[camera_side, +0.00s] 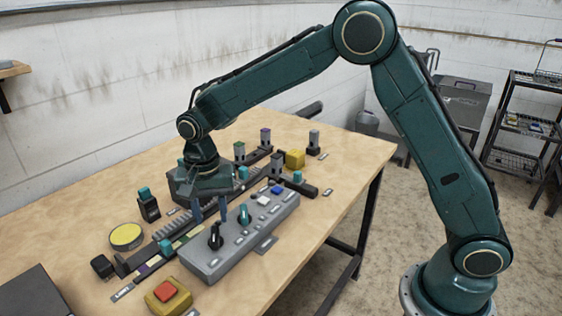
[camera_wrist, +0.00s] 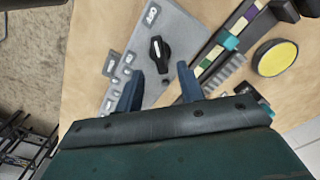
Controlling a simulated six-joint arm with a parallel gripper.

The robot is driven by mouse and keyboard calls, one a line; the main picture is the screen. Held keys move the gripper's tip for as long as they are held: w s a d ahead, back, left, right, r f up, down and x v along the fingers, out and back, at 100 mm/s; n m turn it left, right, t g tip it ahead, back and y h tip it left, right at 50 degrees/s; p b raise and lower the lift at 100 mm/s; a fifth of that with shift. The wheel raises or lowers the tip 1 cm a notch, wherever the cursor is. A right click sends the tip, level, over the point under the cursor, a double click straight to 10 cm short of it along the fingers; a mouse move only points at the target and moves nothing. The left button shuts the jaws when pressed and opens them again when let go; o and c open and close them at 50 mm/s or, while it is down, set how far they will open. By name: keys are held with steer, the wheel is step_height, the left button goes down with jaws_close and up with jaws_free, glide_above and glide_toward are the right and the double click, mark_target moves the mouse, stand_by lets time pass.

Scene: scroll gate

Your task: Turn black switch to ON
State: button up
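The black switch (camera_side: 215,238) is a rotary knob with a pale pointer line on the near end of the grey control panel (camera_side: 228,255). It also shows in the wrist view (camera_wrist: 159,51), just past my fingertips and roughly centred between them. My gripper (camera_side: 209,208) points down over the panel, above and a little behind the black switch in the side view. Its two blue fingers (camera_wrist: 160,70) are apart, with nothing between them. They look clear of the knob, but the exact height is hard to judge.
A teal switch (camera_side: 243,214), a white button (camera_side: 263,200) and a blue button (camera_side: 277,190) sit farther along the panel. A strip of coloured tiles, a yellow disc (camera_side: 126,236) and a red button on a yellow box (camera_side: 167,293) lie around it. Small upright blocks stand behind.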

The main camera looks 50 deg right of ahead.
mark_target(214, 233)
steer(key=shift+f, duration=2.45)
jaws_close()
